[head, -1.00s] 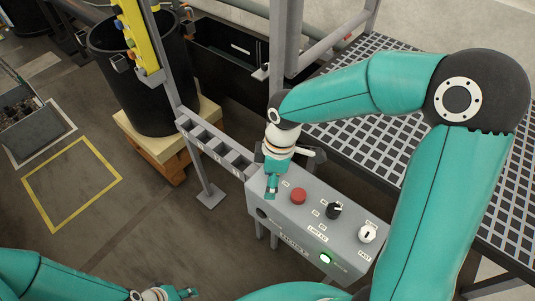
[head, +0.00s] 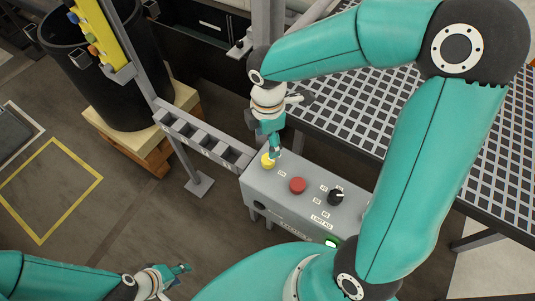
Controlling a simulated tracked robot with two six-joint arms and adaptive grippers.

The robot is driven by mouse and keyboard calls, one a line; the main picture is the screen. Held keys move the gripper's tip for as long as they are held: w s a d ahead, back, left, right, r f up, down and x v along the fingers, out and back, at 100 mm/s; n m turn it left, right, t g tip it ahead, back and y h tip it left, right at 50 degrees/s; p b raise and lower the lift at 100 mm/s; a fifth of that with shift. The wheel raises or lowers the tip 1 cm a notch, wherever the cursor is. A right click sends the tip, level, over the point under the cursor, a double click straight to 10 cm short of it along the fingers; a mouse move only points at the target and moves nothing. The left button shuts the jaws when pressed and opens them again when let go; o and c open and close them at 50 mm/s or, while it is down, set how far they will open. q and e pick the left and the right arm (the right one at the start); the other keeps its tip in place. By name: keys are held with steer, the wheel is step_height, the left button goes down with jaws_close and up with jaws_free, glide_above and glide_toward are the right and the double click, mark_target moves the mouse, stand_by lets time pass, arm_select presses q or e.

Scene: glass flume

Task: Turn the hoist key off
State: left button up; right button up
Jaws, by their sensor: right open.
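A grey control box (head: 290,197) stands left of the grated platform. On its top are a yellow button (head: 267,160), a red button (head: 298,185) and a black knob (head: 335,196). A green lamp (head: 331,242) glows on its front. The box's right end, where a round white key switch showed earlier, is hidden behind my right arm. My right gripper (head: 275,150) is open and empty, pointing down just above or beside the yellow button; I cannot tell if it touches. My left gripper (head: 183,270) is low at the left, apart from the box; its jaw opening is unclear.
A slotted grey rail (head: 203,140) joins the box's left end. A black bin (head: 100,80) stands on a wooden pallet (head: 135,140) at the upper left. The grated platform (head: 345,115) lies behind the box. Open floor lies around the yellow-outlined square (head: 50,190).

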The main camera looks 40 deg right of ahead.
mark_target(268, 158)
step_height(268, 158, down, 8)
steer(key=shift+s+f, duration=0.1)
steer(key=shift+f, duration=0.1)
steer(key=c, duration=1.1)
